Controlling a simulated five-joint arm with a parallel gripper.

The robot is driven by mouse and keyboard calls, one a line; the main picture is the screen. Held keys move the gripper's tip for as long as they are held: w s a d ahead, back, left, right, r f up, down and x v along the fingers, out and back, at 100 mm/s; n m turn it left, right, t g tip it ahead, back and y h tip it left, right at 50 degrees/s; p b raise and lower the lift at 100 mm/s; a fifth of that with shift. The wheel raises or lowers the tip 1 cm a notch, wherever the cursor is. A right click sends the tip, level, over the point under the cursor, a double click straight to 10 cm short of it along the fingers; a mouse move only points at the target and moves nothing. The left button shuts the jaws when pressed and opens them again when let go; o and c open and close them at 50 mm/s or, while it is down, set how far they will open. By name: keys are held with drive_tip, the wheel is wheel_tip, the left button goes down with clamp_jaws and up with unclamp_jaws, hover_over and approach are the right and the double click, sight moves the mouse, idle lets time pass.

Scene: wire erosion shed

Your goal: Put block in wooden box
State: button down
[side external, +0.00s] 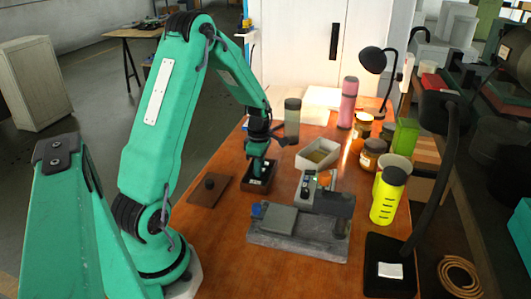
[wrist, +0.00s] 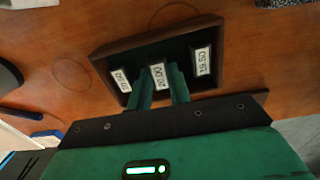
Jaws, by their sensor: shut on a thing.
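The wooden box (wrist: 205,29) is a shallow dark-brown open tray with a dark lining. It also shows in the side view (side external: 250,187), on the table under my gripper (side external: 259,168). In the wrist view, three small dark blocks with white printed labels are in the box area: a left block (wrist: 121,81), a middle block (wrist: 158,76) and a right block (wrist: 202,62). My gripper (wrist: 161,82) points down into the box, its green fingers shut on the middle block. I cannot tell whether that block touches the box floor.
A brown lid with a knob (side external: 208,189) lies left of the box. A grey machine vise or fixture (side external: 300,222) stands in front, and a white bin (side external: 318,154) to the right. A grey-green bottle (side external: 292,118) stands behind. Jars and a yellow bottle (side external: 388,197) line the right side.

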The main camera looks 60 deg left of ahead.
drive_tip(key=shift+f, duration=0.45)
drive_tip(key=shift+f, duration=0.1)
drive_tip(key=c, duration=1.3)
unclamp_jaws()
wheel_tip(320, 180, up, 12)
